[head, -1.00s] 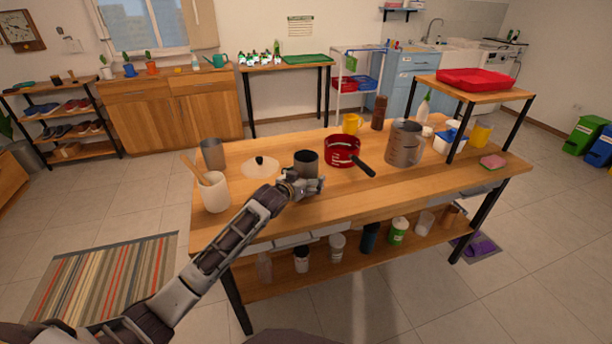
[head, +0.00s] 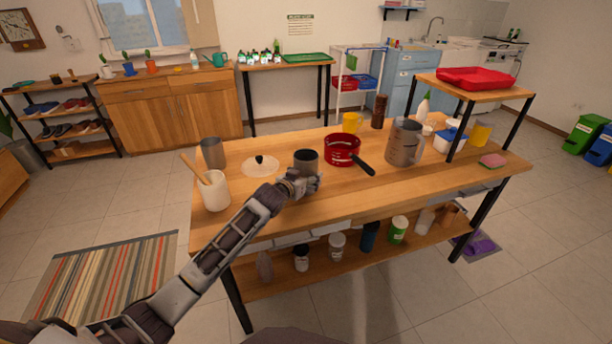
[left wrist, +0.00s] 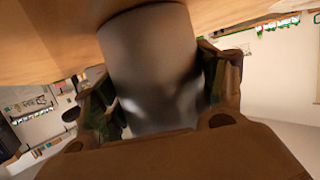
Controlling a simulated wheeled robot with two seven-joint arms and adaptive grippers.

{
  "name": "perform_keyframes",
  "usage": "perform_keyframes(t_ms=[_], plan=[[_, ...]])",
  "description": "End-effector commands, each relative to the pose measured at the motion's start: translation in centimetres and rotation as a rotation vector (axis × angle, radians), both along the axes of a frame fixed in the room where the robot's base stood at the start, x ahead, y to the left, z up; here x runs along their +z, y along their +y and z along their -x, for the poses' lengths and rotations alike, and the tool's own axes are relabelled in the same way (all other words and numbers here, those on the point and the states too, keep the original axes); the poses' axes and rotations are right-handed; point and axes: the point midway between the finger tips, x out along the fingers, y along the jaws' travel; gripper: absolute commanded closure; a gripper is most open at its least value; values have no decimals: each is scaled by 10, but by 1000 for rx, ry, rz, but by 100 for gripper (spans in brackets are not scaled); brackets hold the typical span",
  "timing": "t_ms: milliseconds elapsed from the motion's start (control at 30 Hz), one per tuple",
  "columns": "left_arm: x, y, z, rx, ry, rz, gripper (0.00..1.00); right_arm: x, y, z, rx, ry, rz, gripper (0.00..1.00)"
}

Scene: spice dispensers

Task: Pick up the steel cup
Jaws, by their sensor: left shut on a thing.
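A grey steel cup (head: 306,161) stands upright near the front middle of the wooden table (head: 300,206). My left gripper (head: 303,184) is at its near side and is shut on it. In the left wrist view the cup (left wrist: 152,65) fills the space between the two fingers of my left gripper (left wrist: 158,92), one finger against each side. Whether the cup's base touches the table is hidden behind my gripper in the head view. My right gripper is not in view.
A red saucepan (head: 341,150) is right of the cup, its dark handle pointing toward the front. A glass lid (head: 260,167) lies to the left. A white crock with wooden utensils (head: 213,192), another grey cup (head: 213,153) and a large metal jug (head: 404,145) also stand on the table.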

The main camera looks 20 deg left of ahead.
Motion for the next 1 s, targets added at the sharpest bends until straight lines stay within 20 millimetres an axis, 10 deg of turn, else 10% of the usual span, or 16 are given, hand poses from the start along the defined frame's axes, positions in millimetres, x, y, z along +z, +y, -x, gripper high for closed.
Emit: perform_keyframes(t_ms=[1000], plan=[[100,0,0,1,-2,0,58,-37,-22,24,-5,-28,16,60]])
